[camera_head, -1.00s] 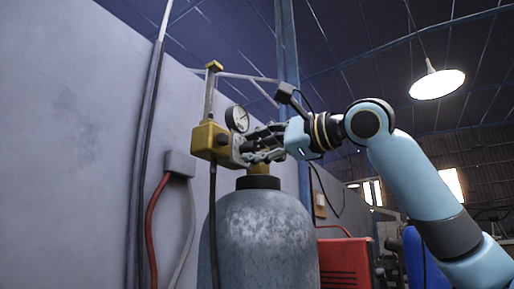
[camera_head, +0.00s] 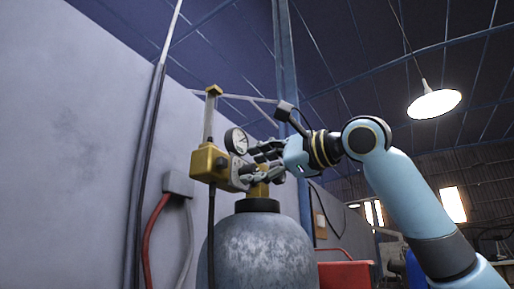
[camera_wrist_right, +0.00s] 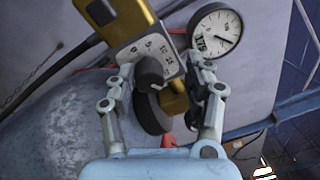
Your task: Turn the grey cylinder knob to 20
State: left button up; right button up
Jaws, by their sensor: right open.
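The grey cylinder (camera_head: 258,250) stands upright against the wall with a yellow valve block (camera_head: 211,165) above it. In the right wrist view its dark knob (camera_wrist_right: 150,73) sits on a pale plate (camera_wrist_right: 150,47) with printed numbers, some too blurred to read. My right gripper (camera_head: 254,163) is at the block's right side. In the wrist view its open fingers (camera_wrist_right: 165,78) are either side of the knob, the left fingertip closer to it. I cannot tell whether either finger touches. The exact knob setting is not legible. My left gripper is not in view.
A round white gauge (camera_head: 237,141) is just above the gripper; in the wrist view the gauge (camera_wrist_right: 215,31) is close to the right finger. A grey wall (camera_head: 70,160) is behind. A red box (camera_head: 345,272) stands right of the cylinder.

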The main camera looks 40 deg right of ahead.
notch_tip(320, 180, up, 8)
jog(key=shift+a+f, duration=0.15)
jog(key=shift+d+r, duration=0.2)
jog(key=shift+r, duration=0.3)
jog(key=shift+a, duration=0.15)
